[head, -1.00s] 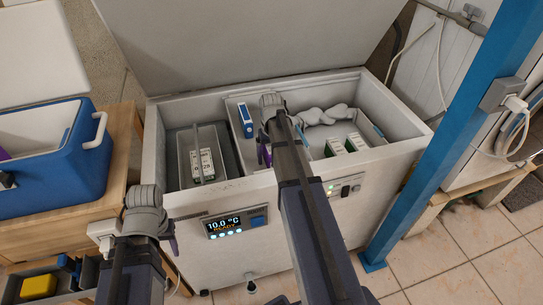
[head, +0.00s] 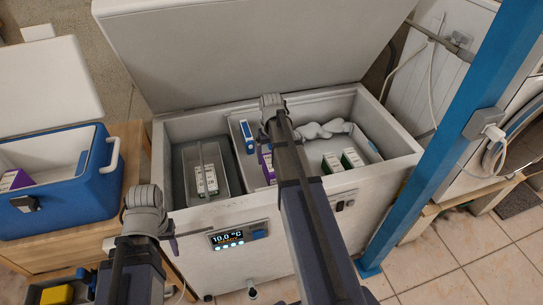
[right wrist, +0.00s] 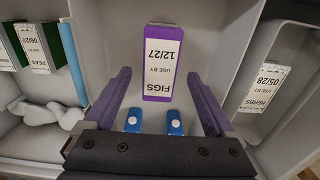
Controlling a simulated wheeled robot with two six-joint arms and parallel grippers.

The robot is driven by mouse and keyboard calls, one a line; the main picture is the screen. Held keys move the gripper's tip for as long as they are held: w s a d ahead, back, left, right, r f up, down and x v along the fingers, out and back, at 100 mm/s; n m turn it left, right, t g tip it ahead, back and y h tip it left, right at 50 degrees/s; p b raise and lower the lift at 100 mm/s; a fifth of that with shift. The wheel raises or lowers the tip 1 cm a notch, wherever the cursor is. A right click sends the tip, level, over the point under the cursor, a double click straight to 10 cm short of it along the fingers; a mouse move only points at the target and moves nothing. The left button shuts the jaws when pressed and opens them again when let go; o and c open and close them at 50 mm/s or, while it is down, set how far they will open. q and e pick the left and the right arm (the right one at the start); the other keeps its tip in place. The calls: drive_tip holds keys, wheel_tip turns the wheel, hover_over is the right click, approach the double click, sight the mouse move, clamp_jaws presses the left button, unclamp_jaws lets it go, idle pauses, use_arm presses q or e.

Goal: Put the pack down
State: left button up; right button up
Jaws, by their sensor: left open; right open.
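The purple pack labelled FIGS (right wrist: 163,62) stands in the freezer's middle compartment, its label facing my right wrist camera. In the head view the purple pack (head: 265,155) shows in part, beside my right forearm, which hides the rest. My right gripper (right wrist: 157,76) is open, with its two fingers apart on either side of the pack's near end; no contact shows. My left gripper (head: 177,239) is open and empty in front of the freezer's left front corner. The freezer (head: 190,220) stands with its lid raised.
A grey bin (head: 226,178) with white-labelled packs is at the freezer's left. Green-edged packs (head: 332,162) and a crumpled white bag (head: 325,129) lie right. A blue cooler (head: 75,208) is left; a blue post (head: 440,140) right.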

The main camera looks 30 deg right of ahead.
wheel_tip(320, 180, up, 3)
drive_tip(key=shift+r+p, duration=0.2)
drive_tip(key=shift+p, duration=0.95)
use_arm(q)
wheel_tip(320, 180, up, 3)
drive_tip(key=shift+r, duration=0.2)
use_arm(e)
drive_tip(key=shift+a, duration=0.1)
drive_tip(key=s+a+n, duration=0.2)
drive_tip(key=s+a, duration=0.3)
drive_tip(key=a, duration=0.5)
drive_tip(key=s+a+n, duration=0.2)
drive_tip(key=s+a, duration=0.4)
drive_tip(key=a, duration=0.4)
drive_tip(key=s+a+n+h, duration=0.1)
drive_tip(key=s+a, duration=0.4)
drive_tip(key=a, duration=0.5)
drive_tip(key=shift+s+a+n, duration=0.15)
drive_tip(key=shift+s+n, duration=0.1)
drive_tip(key=shift+n, duration=0.45)
